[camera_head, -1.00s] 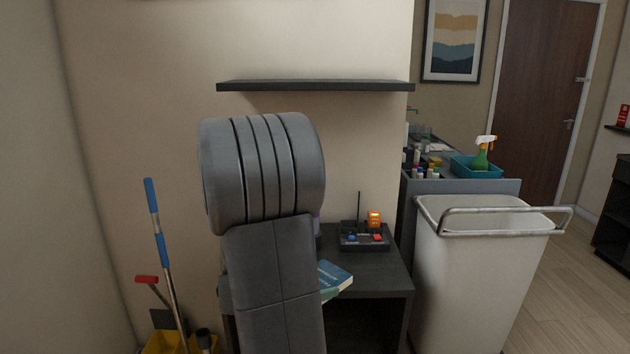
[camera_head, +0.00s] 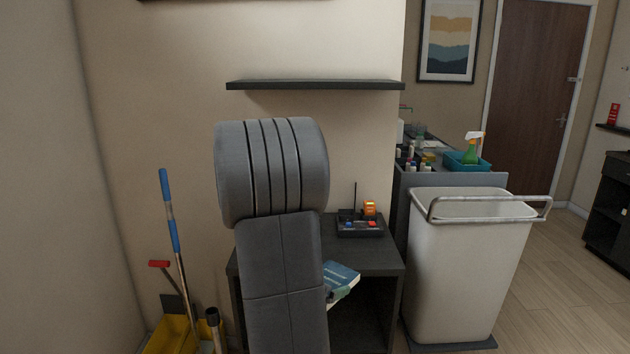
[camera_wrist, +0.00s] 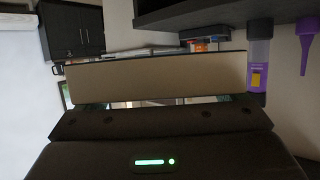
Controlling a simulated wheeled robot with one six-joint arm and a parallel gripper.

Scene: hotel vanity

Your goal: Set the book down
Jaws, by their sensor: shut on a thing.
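The book (camera_head: 342,277) has a blue cover and shows beside my arm in the head view, overlapping the front edge of the dark side table (camera_head: 378,259). My arm hides its left part. In the wrist view the book shows as a long pale edge (camera_wrist: 155,78) across the middle. My gripper (camera_wrist: 155,103) is shut on it; the fingertips are hard to make out. In the head view my arm hides the gripper. The book appears apart from the table top, in front of it; the exact gap cannot be told.
A black tray (camera_head: 360,230) with small items stands at the back of the table. A wall shelf (camera_head: 315,85) is above, a white bin (camera_head: 465,270) at right, and a mop (camera_head: 178,250) at left. The table's right front top is bare.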

